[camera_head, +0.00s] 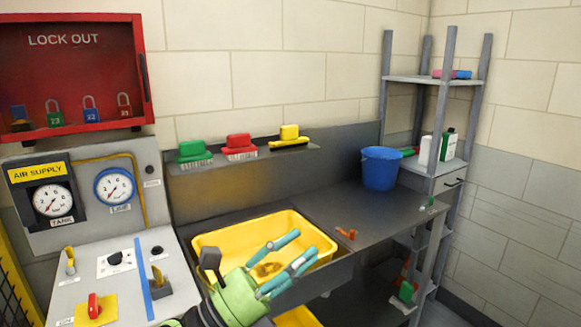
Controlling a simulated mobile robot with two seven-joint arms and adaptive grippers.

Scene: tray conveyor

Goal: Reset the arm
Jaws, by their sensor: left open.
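My left gripper (296,252) shows at the bottom middle, green with teal fingers. Its fingers are spread apart with nothing between them. It is in front of and over the near part of a yellow tray (322,239) set in the dark counter, and hides part of it. A brown stain or patch shows on the tray floor beside the fingers. My right gripper is not in view.
A control panel (120,283) with switches is close on the left. Brushes sit on a wall ledge (245,157). A grey shelf (428,80) stands at right.

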